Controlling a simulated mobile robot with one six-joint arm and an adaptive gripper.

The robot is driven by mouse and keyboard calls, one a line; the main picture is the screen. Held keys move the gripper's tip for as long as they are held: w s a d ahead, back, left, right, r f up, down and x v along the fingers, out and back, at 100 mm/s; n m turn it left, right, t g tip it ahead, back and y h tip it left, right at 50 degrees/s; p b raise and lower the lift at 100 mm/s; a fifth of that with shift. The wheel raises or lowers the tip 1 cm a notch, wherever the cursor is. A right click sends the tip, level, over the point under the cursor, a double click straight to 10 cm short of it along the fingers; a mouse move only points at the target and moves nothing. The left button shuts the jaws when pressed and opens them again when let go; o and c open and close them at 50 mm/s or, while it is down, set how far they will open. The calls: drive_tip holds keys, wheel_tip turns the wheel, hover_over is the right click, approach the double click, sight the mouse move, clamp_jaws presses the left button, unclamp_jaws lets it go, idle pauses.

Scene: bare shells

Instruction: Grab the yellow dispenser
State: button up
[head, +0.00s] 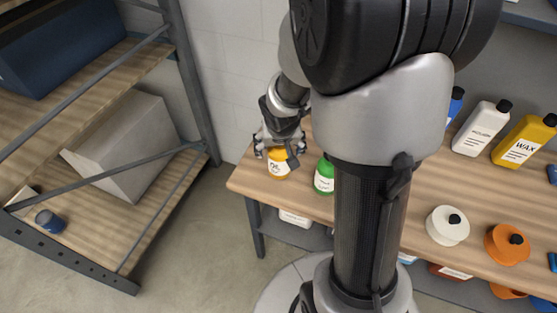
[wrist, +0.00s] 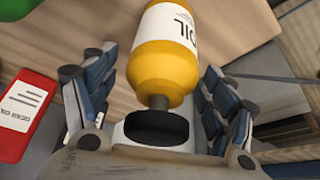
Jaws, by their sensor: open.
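The yellow dispenser (wrist: 175,60) is a yellow-orange bottle with a white label reading OIL, a narrow neck and a black top (wrist: 157,128). In the head view it stands near the left end of the wooden bench (head: 247,182), where the dispenser (head: 278,170) is partly hidden by my gripper (head: 278,146). In the wrist view my gripper (wrist: 160,78) is open, with its fingers on either side of the dispenser and the black top close to the palm. Gaps show between the fingers and the bottle.
A green bottle (head: 324,178) stands just right of the dispenser. A white bottle (head: 481,128), a yellow WAX bottle (head: 522,142) and round white (head: 447,226) and orange (head: 507,244) containers stand farther right. A metal-framed shelf rack (head: 190,75) is at left. A red labelled container (wrist: 25,115) shows in the wrist view.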

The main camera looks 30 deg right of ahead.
drive_tip(key=shift+x, duration=1.1)
drive_tip(key=shift+c, duration=0.4)
drive_tip(key=c, duration=1.4)
drive_tip(key=shift+r, duration=0.1)
drive_tip(key=shift+r, duration=0.1)
